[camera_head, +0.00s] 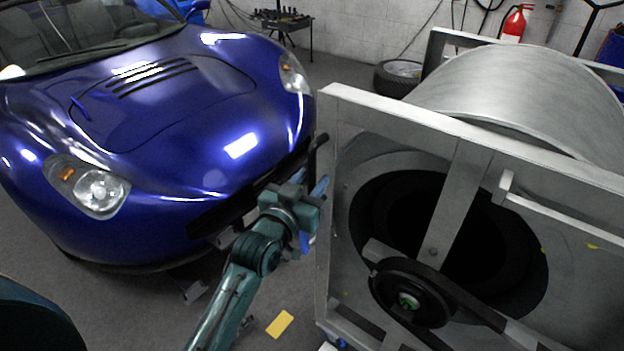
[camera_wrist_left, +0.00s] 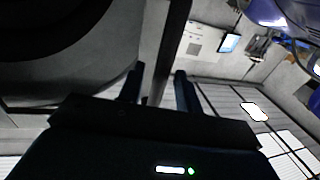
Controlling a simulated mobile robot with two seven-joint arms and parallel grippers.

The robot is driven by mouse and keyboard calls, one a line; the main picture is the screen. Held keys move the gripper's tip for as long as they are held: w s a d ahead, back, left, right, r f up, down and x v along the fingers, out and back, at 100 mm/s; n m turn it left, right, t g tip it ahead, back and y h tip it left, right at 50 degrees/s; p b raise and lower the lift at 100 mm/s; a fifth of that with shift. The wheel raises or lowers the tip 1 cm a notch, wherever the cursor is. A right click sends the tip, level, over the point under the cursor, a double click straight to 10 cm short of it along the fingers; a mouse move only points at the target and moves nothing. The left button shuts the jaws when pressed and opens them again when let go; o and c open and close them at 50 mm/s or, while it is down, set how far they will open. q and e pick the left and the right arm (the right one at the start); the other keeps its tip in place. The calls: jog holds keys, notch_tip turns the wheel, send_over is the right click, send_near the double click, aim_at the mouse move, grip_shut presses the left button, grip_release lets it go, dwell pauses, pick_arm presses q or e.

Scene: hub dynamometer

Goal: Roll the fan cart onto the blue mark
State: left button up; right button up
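The fan cart is a big grey metal frame (camera_head: 470,150) with a large drum and a dark round opening, at the right of the head view. A black bar (camera_head: 318,142) sticks out from its left edge towards the car. My left gripper (camera_head: 312,208) is at this bar, close to the cart's left edge. In the left wrist view, a dark bar (camera_wrist_left: 173,45) passes between the two fingers of the left gripper (camera_wrist_left: 160,86), with a gap visible on both sides. I cannot make out a blue mark on the floor. My right gripper is not in view.
A blue sports car (camera_head: 170,130) stands close on the left, its nose near the cart and my left arm. A yellow mark (camera_head: 280,323) lies on the grey floor. A tyre (camera_head: 398,77) and a red extinguisher (camera_head: 514,22) are by the back wall.

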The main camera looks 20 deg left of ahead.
pick_arm(q)
jog(key=shift+w+d, duration=0.1)
jog(key=shift+w, duration=0.45)
grip_shut()
